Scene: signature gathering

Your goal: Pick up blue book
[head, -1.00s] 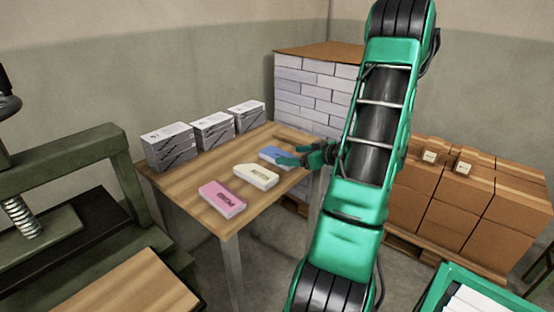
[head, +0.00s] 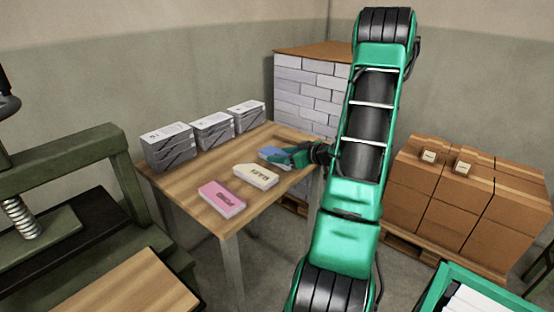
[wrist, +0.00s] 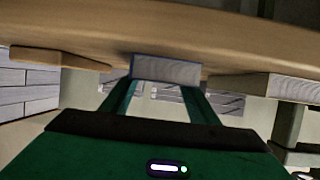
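The blue book (head: 272,153) lies flat on the wooden table (head: 215,178), near its right side. My gripper (head: 286,157) reaches in from the right, low over the table, and its fingers cover part of the book. In the wrist view the grey page edge of the book (wrist: 166,69) faces me at the tips of my spread fingers (wrist: 158,92). The fingers are open, one towards each side of the book. I cannot tell whether they touch it.
A cream book (head: 256,177) and a pink book (head: 222,198) lie nearby on the table. Several wrapped paper stacks (head: 212,131) line its back edge. A pallet of pale bundles (head: 305,90) stands behind, and cardboard boxes (head: 440,190) stand at right.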

